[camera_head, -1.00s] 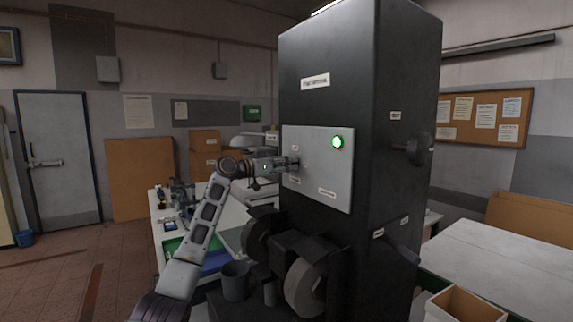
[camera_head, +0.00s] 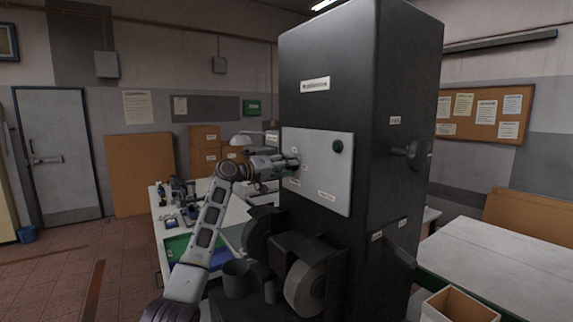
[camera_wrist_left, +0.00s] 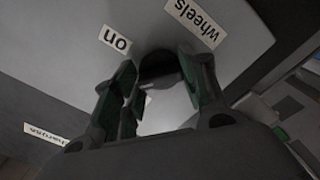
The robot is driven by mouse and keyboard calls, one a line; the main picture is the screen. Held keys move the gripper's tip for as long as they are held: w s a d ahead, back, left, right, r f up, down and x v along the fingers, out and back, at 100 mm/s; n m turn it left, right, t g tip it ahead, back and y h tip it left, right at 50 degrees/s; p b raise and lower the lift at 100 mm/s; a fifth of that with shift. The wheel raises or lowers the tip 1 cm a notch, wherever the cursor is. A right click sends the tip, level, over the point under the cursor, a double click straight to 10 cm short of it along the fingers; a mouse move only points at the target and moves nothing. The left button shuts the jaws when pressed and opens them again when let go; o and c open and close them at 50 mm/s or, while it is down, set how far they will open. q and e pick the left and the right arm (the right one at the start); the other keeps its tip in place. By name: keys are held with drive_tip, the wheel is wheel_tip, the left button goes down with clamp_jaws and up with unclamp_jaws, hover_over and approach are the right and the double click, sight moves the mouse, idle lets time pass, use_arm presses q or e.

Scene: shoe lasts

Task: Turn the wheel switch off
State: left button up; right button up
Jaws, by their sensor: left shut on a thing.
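A tall black machine (camera_head: 330,55) carries a grey control panel (camera_head: 325,175) with a round lamp (camera_head: 337,146), now dark. My left gripper (camera_head: 292,162) is at the left part of this panel. In the left wrist view my left gripper (camera_wrist_left: 165,95) has its two fingers on either side of a dark switch knob (camera_wrist_left: 158,66) and is shut on it. Labels "wheels" (camera_wrist_left: 191,20) and "on" (camera_wrist_left: 115,40) show beside the knob. The knob is mostly hidden by my gripper in the head view. My right gripper is not in view.
Grinding wheels (camera_head: 305,287) stick out below the panel, with a grey cup (camera_head: 237,279) to their left. A workbench with small items (camera_head: 172,200) stands behind my left arm. A white table (camera_head: 510,255) and an open box (camera_head: 458,306) are at the right.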

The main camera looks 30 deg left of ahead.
use_arm(q)
drive_tip(key=shift+r+n+p, duration=0.15)
drive_tip(key=shift+n+p, duration=0.2)
drive_tip(key=shift+n, duration=3.55)
drive_tip(key=o, duration=1)
drive_tip(key=shift+a, duration=0.1)
drive_tip(key=shift+s, duration=0.15)
drive_tip(key=shift+v, duration=5.9)
drive_tip(key=shift+a, duration=0.1)
